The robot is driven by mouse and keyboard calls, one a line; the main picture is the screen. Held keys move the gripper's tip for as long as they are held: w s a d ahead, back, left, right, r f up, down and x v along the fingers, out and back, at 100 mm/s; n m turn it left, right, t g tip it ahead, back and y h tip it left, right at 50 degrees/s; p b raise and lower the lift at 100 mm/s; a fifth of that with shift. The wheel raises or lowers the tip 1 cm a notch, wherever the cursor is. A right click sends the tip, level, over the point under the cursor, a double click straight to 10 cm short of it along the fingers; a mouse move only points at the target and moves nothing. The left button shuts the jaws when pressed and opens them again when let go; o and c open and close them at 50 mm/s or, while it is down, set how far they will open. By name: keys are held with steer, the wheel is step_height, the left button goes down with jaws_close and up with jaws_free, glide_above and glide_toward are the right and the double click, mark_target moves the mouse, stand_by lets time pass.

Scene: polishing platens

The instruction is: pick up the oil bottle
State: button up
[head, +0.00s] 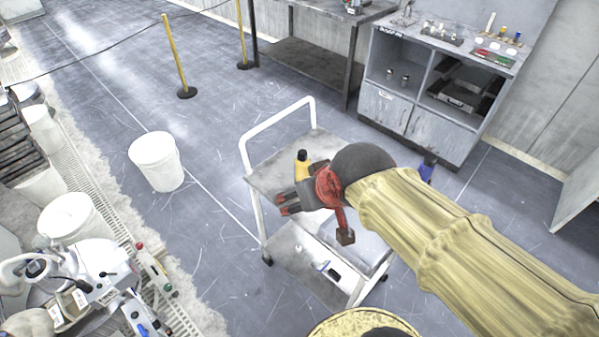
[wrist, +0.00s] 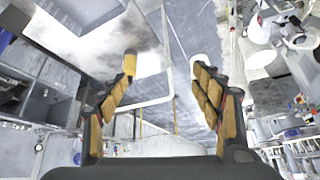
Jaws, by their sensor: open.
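A small yellow bottle with a black cap (head: 302,165) stands on the top shelf of the white-framed cart, just behind my gripper in the head view. I take it for the oil bottle, though no label is readable. In the wrist view the yellow bottle (wrist: 149,64) shows beside the left fingertip, partly hidden by it. My gripper (head: 284,204) is over the cart, with its fingers pointing left. In the wrist view my gripper (wrist: 165,67) is open, with nothing held. I cannot tell whether a finger touches the bottle.
A blue bottle (head: 427,170) with a dark cap shows beyond my arm at the right. The cart (head: 262,180) has a raised handle at its left. A white bucket (head: 156,162) stands on the floor to the left. A grey cabinet (head: 435,128) stands behind. Open floor lies between.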

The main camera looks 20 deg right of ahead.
steer(key=w+d+f+t, duration=0.1)
steer(key=w+f, duration=0.3)
steer(key=w, duration=0.5)
steer(key=m+t+h+b, duration=0.2)
steer(key=t, duration=0.2)
glide_toward(302, 166)
steer(key=w+a, duration=0.3)
steer(key=shift+m+t+h, duration=0.5)
steer(key=shift+h, duration=0.3)
steer(key=d+f, duration=0.1)
steer(key=w+d+f, duration=0.1)
steer(key=f, duration=0.1)
steer(key=d+f+b, duration=0.1)
steer(key=f, duration=0.1)
steer(key=shift+w+f, duration=0.15)
steer(key=shift+d+f, duration=0.3)
steer(key=shift+f, duration=0.15)
steer(key=b+x, duration=0.1)
steer(key=x, duration=0.3)
steer(key=b+x, duration=0.1)
steer(key=x, duration=0.2)
steer(key=shift+w+d, duration=0.25)
steer(key=shift+w, duration=0.15)
steer(key=shift+r, duration=0.1)
steer(key=shift+c, duration=0.3)
steer(key=shift+r, duration=0.1)
jaws_close()
